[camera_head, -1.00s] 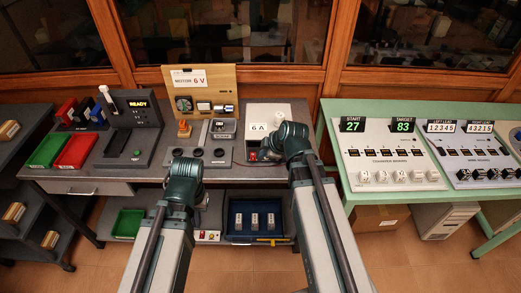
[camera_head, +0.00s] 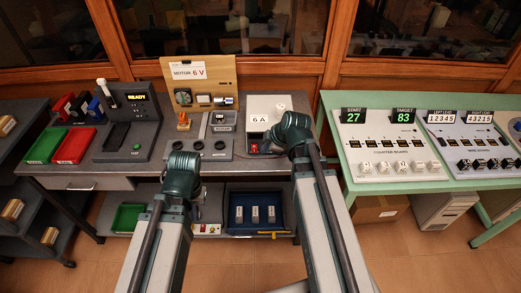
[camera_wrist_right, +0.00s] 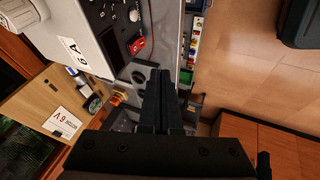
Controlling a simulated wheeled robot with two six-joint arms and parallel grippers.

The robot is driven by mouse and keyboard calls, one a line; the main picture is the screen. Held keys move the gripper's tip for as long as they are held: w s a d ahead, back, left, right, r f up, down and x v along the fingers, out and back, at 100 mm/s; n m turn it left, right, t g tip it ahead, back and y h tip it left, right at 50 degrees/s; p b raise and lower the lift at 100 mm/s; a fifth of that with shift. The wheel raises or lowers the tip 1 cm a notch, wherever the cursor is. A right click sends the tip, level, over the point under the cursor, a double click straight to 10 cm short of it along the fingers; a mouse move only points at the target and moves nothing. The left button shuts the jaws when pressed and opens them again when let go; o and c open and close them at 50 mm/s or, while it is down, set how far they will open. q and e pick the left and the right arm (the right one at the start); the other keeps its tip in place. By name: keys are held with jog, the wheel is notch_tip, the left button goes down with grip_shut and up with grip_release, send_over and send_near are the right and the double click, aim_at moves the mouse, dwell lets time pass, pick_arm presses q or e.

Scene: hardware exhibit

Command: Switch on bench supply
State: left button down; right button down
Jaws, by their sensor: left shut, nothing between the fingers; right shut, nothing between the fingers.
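The bench supply (camera_head: 262,104) is a pale box labelled "6 A" at the right end of the dark bench. In the right wrist view its pale case (camera_wrist_right: 88,22) and dark front panel show, with a red part (camera_wrist_right: 137,46), a pale knob and small dark controls. My right gripper (camera_wrist_right: 165,73) is shut and empty, its fingertips beside the supply's front and apart from the red part. In the head view my right wrist covers part of the supply and its fingertips are hidden. My left gripper (camera_head: 182,174) is over the bench's front edge; its fingers are hard to make out.
A wooden board (camera_head: 200,82) marked "MOTOR 6 V" stands left of the supply, with dark round pads before it. A "READY" console (camera_head: 139,128) and red and green trays are further left. A green table (camera_head: 400,190) with counter boards is at right.

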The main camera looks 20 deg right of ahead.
aim_at(254, 148)
jog(key=b+x, duration=0.9)
jog(key=x, duration=0.1)
jog(key=shift+w+d+f, duration=0.1)
jog(key=shift+w+f, duration=0.1)
jog(key=shift+f, duration=0.15)
jog(key=w, duration=0.1)
jog(key=w+d, duration=0.1)
jog(key=w, duration=0.1)
jog(key=shift+f+b, duration=0.2)
jog(key=shift+b, duration=0.1)
jog(key=shift+w+f+t+b, duration=0.1)
jog(key=shift+f+t+b, duration=0.3)
jog(key=shift+b, duration=0.25)
jog(key=shift+w+r, duration=0.1)
jog(key=shift+r, duration=0.2)
jog(key=shift+r+p, duration=0.1)
jog(key=shift+p, duration=0.25)
